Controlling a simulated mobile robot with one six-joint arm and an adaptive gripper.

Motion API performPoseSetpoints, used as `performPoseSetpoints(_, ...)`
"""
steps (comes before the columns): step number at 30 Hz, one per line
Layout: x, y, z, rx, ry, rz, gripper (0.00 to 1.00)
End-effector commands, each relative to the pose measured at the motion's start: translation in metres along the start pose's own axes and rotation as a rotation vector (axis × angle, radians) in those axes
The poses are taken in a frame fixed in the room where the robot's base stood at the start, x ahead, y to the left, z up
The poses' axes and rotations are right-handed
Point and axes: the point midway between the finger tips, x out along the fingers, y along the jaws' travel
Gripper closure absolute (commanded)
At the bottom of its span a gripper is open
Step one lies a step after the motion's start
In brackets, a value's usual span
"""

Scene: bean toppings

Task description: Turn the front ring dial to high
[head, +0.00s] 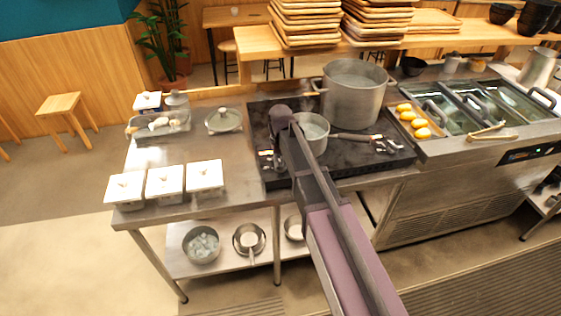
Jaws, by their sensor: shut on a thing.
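The black stove top (345,165) lies in the middle of the head view. My arm reaches up across it from the bottom. My gripper (271,161) is low at the stove's front left corner, small and partly behind my arm. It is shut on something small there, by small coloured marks. I cannot make out the front ring dial itself or its setting, since the gripper and arm cover that spot. A small steel pot (315,136) stands on the stove right beside my arm.
A large pot (352,98) stands at the stove's back. Small metallic parts (386,145) lie at its right. A lidded pan (223,121) and white lidded containers (165,182) stand on the steel counter at left. A tray of yellow pieces (413,122) is at right.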

Motion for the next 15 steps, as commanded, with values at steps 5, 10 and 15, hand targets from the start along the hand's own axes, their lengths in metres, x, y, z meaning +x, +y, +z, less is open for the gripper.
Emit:
performPoseSetpoints(5, 0.0003, -0.0002, 0.0009, 0.165, -0.001, 0.0, 1.0)
performPoseSetpoints(10, 0.0004, -0.0002, 0.001, 0.326, -0.002, 0.0, 1.0)
performPoseSetpoints(15, 0.0004, -0.0002, 0.001, 0.488, -0.002, 0.0, 1.0)
